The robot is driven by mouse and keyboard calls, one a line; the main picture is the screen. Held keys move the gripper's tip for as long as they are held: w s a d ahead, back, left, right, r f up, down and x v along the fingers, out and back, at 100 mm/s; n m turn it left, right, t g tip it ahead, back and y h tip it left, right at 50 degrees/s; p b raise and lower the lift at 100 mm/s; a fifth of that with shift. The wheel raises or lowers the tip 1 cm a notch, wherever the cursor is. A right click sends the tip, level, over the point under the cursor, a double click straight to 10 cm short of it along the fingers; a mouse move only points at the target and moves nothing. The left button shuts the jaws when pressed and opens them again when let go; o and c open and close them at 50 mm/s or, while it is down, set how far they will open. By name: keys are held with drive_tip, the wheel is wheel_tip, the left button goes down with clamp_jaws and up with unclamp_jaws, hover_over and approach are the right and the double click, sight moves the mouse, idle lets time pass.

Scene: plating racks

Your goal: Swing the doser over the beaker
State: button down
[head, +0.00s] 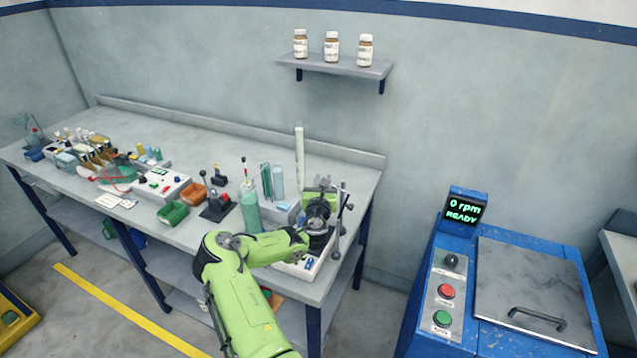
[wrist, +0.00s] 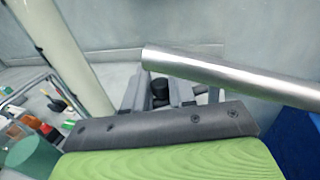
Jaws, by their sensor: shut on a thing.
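My gripper (head: 320,208) is over the right end of the bench, at a stand with metal rods (head: 341,222). In the wrist view, the two grey fingers (wrist: 166,93) sit around a small black knob (wrist: 160,88) and are shut on it. A thick silver tube (wrist: 230,76) crosses from the middle to the right edge, in front of the fingers. The knob and tube seem to belong to the doser, but most of it is hidden behind my gripper and wrist. A pale base (head: 297,268) shows below my wrist. I cannot make out the beaker.
A tall cream column (head: 299,158) stands just behind my gripper; it also shows in the wrist view (wrist: 72,50). A green bottle (head: 250,210) and glass tubes (head: 278,183) stand close on the left. A blue machine (head: 470,250) is to the right, past a gap.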

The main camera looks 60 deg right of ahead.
drive_tip(key=c, duration=1.1)
unclamp_jaws()
drive_tip(key=b+v, duration=0.9)
drive_tip(key=v, duration=0.6)
drive_tip(key=shift+s+a+b, duration=0.1)
drive_tip(key=shift+a+b, duration=0.25)
drive_tip(key=shift+a, duration=0.05)
